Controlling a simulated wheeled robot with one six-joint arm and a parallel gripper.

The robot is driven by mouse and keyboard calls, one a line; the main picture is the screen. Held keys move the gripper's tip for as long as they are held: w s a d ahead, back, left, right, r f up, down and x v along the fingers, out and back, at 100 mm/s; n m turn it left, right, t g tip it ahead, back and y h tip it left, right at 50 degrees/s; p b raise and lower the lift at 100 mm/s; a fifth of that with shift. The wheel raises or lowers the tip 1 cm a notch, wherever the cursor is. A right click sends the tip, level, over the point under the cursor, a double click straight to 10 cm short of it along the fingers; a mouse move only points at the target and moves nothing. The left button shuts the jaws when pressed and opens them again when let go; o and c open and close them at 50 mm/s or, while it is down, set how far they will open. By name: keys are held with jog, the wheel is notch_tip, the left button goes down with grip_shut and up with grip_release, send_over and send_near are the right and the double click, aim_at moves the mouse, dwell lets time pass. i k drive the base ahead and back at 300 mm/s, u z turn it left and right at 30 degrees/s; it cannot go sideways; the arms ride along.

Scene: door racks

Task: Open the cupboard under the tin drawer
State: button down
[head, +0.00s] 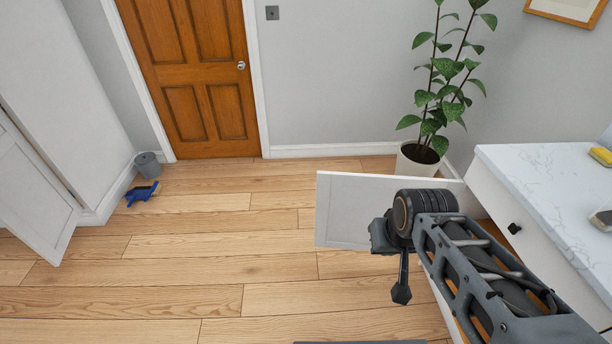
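A white cupboard door (340,208) stands swung out from the white counter unit at the right, its panel jutting left over the floor. Above it, a white drawer front (492,205) with a black knob (514,228) sits under the marble worktop and looks shut. No tin shows, so I cannot tell what the drawer holds. My gripper (401,292) hangs beside the open door, on its near side, with its tip pointing down. I cannot see whether its fingers are apart or touch the door. My arm hides part of the door and the cupboard's inside.
A potted plant (418,162) stands behind the open door. The marble worktop (555,190) holds a yellow sponge (601,156). At the left are another open white door (35,190), a grey bucket (147,165) and a blue object (142,193). The middle floor is clear.

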aim_at(347, 204)
jog(key=u, duration=0.7)
jog(key=i, duration=0.7)
jog(key=u, duration=1)
jog(key=i, duration=1.75)
jog(key=z, duration=1.3)
jog(key=i, duration=0.7)
jog(key=z, duration=0.85)
